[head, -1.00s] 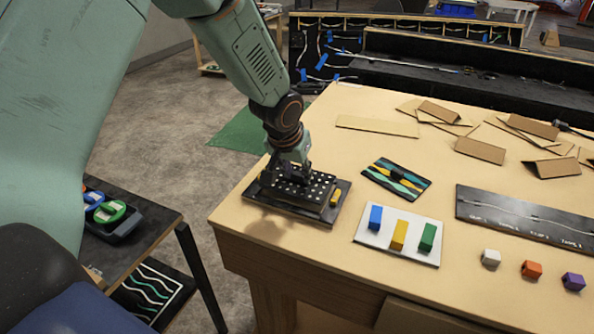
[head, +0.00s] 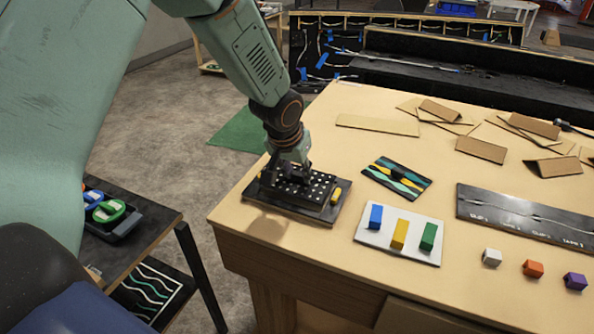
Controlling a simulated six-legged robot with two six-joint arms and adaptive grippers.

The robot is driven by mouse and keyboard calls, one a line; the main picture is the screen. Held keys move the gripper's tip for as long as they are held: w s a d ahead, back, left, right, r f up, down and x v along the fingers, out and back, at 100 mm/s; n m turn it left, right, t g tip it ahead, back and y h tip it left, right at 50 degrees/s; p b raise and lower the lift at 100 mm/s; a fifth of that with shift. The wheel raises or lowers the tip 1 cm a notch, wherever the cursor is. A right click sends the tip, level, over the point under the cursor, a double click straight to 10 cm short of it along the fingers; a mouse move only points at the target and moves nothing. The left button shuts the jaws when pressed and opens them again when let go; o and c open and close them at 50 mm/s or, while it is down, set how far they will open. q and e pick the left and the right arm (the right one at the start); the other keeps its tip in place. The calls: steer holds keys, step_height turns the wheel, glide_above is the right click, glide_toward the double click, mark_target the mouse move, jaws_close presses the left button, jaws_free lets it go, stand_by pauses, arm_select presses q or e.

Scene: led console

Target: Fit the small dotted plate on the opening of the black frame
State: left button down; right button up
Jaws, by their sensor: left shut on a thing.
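The small dotted plate (head: 318,190), black with white dots, is at the near left corner of the wooden table. It lies over the black frame (head: 322,216), whose flat border shows around and below it. A small yellow piece (head: 336,195) sits at the frame's right side. My left gripper (head: 290,184) points down and is shut on the dotted plate near its left and far part. The fingertips partly hide the plate. The frame's opening is hidden beneath the plate, and I cannot tell whether the plate sits flush. My right gripper is not in view.
A white board (head: 385,247) with blue, yellow and green blocks lies to the right. A dark patterned card (head: 397,179) lies behind it. A long black panel (head: 530,218), small coloured cubes and cardboard pieces (head: 481,150) occupy the table's right and back.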

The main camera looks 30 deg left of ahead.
arm_select(q)
steer(key=shift+s+f, duration=0.1)
steer(key=shift+f, duration=0.1)
steer(key=shift+f+b, duration=0.15)
steer(key=shift+b, duration=0.15)
steer(key=shift+f+b, duration=0.35)
steer(key=shift+f, duration=0.05)
stand_by(0.6)
steer(key=c, duration=0.9)
jaws_free()
steer(key=v, duration=1.2)
